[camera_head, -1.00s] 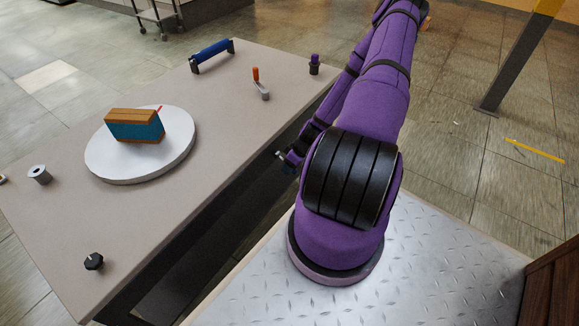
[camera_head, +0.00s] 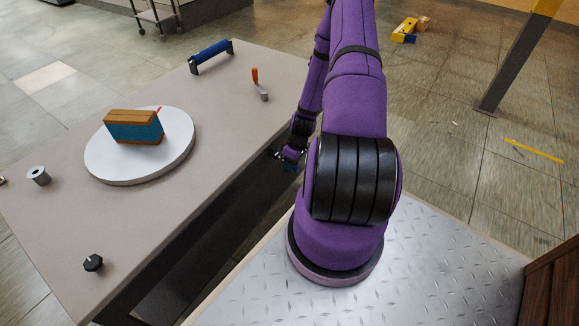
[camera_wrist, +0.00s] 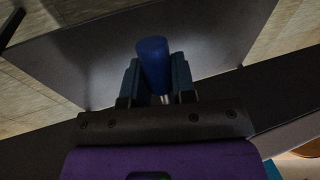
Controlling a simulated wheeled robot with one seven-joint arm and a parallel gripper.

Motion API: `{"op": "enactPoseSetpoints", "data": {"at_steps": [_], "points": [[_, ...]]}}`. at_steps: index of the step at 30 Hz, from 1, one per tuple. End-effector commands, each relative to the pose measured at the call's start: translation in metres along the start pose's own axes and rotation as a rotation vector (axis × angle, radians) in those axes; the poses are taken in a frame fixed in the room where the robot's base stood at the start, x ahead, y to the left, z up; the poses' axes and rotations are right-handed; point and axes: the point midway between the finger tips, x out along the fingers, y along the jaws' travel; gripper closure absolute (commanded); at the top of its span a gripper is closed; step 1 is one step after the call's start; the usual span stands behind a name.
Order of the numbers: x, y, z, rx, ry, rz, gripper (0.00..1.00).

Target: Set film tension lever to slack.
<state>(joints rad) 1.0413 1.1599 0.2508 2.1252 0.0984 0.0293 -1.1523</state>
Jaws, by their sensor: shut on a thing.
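My gripper (camera_wrist: 155,78) is shut on a blue rounded handle (camera_wrist: 153,60), which stands between its two fingers in the wrist view. The handle's base and mount are mostly hidden behind the fingers and palm. In the head view my gripper (camera_head: 283,157) is low beside the table's right long edge, and the gripped handle is too small to make out clearly. A small lever with an orange grip (camera_head: 255,77) stands on the table top, away from my gripper. No label shows which of these is the film tension lever.
The grey table (camera_head: 215,137) carries a white round disc (camera_head: 105,165) with a blue and brown box (camera_head: 134,127). It also bears a blue bar handle (camera_head: 211,53), a grey spool (camera_head: 39,175) and a black knob (camera_head: 93,263).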

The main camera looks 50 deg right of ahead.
Motion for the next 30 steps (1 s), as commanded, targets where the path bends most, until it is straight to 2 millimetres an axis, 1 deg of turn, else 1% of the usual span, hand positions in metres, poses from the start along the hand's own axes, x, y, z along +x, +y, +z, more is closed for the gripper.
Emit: {"op": "enactPoseSetpoints", "data": {"at_steps": [9, 16, 22, 30], "points": [[-0.013, -0.003, -0.001, 0.046, -0.191, -0.004, 1.0], [-0.019, -0.005, -0.002, 0.077, -0.298, -0.01, 1.0], [-0.023, -0.005, -0.002, 0.094, -0.358, -0.013, 1.0], [-0.025, -0.006, -0.002, 0.104, -0.39, -0.015, 1.0]]}}
